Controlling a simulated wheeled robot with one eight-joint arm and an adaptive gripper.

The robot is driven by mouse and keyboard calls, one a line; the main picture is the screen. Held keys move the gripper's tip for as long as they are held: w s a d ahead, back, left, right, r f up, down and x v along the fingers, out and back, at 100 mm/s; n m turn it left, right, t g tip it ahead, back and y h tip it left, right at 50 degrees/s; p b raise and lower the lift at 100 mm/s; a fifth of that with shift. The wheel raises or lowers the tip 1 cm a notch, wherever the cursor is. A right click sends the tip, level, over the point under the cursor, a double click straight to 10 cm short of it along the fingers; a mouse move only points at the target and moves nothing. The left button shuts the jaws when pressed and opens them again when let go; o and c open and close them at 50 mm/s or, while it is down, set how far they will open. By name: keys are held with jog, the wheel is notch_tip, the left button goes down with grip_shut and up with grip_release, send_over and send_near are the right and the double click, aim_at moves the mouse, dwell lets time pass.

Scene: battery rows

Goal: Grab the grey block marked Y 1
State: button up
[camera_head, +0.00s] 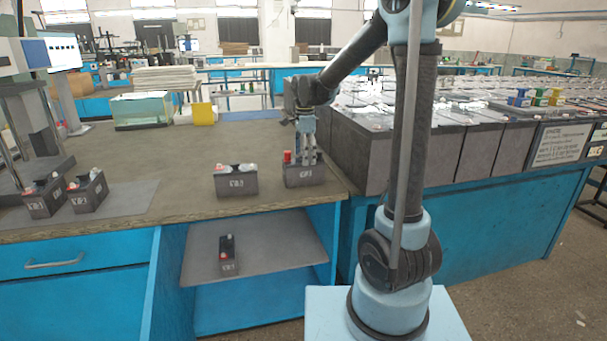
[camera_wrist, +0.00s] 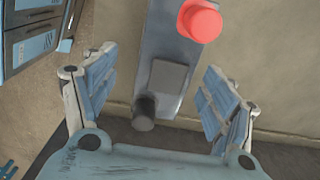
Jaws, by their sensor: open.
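My gripper (camera_head: 308,150) is open and points down over a grey block (camera_head: 304,178) at the right end of the wooden bench. This block has a red cap and a white mark too small to read for certain. In the wrist view, my gripper (camera_wrist: 160,65) has a finger on each side of the block (camera_wrist: 168,50), with gaps to both; its red cap (camera_wrist: 200,20) and a dark post show from above. Another marked grey block (camera_head: 236,183) stands just left of it. I cannot tell which block bears Y 1.
Two marked grey blocks (camera_head: 43,203) (camera_head: 88,193) stand on a mat at the left. Another (camera_head: 228,258) sits on the shelf below. A row of large grey batteries (camera_head: 365,155) stands close on the right. The bench middle (camera_head: 170,165) is clear.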

aim_at(303, 168)
jog(key=shift+w+a+f, duration=0.15)
jog(key=shift+a+f, duration=0.05)
jog(key=shift+f, duration=0.95)
jog(key=shift+w+a+f, duration=0.15)
jog(key=shift+f, duration=1.75)
grip_shut()
